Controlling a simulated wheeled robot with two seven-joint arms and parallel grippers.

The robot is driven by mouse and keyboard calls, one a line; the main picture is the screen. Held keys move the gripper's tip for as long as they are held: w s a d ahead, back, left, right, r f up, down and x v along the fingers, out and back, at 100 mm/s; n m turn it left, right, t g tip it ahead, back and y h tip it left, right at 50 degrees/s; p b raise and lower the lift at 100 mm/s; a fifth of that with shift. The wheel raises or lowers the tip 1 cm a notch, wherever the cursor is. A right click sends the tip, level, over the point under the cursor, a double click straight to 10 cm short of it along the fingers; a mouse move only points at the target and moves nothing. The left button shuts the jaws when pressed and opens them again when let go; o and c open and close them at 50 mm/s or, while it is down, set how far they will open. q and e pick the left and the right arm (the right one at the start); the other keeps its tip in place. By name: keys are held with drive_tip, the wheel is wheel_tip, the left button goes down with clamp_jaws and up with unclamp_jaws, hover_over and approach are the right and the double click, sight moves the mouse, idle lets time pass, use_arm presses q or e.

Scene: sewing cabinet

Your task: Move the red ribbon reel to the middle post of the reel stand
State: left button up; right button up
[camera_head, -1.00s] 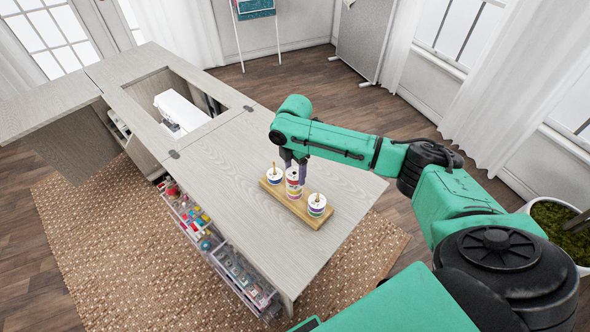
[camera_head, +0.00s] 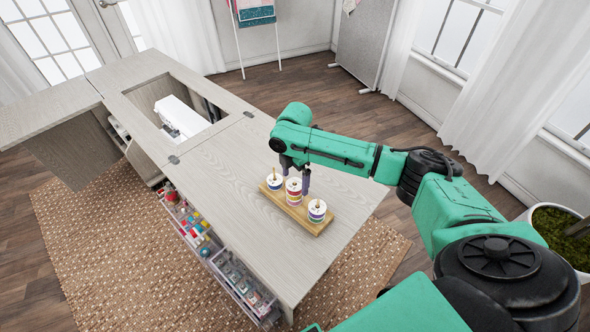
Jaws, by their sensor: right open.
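The wooden reel stand (camera_head: 308,222) sits on the grey cabinet top, with reels on all three posts. On the middle post, a reel with a red band (camera_head: 293,190), which looks like the red ribbon reel, sits above a purple-toned reel. The left post (camera_head: 274,182) and right post (camera_head: 317,210) hold white-topped reels with blue and other bands. My right gripper (camera_head: 295,181) points down at the middle post, its fingers open on either side of the red reel. Whether they touch it cannot be told. My left gripper is not in view.
The cabinet top (camera_head: 225,175) is clear left of the stand. A white sewing machine (camera_head: 180,117) sits in the cabinet opening. Open drawers with sewing supplies (camera_head: 240,285) hang along the front side. A potted plant (camera_head: 560,235) stands at the right.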

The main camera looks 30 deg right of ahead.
wheel_tip(320, 180, up, 14)
drive_tip(key=b, duration=0.1)
drive_tip(key=shift+b, duration=0.4)
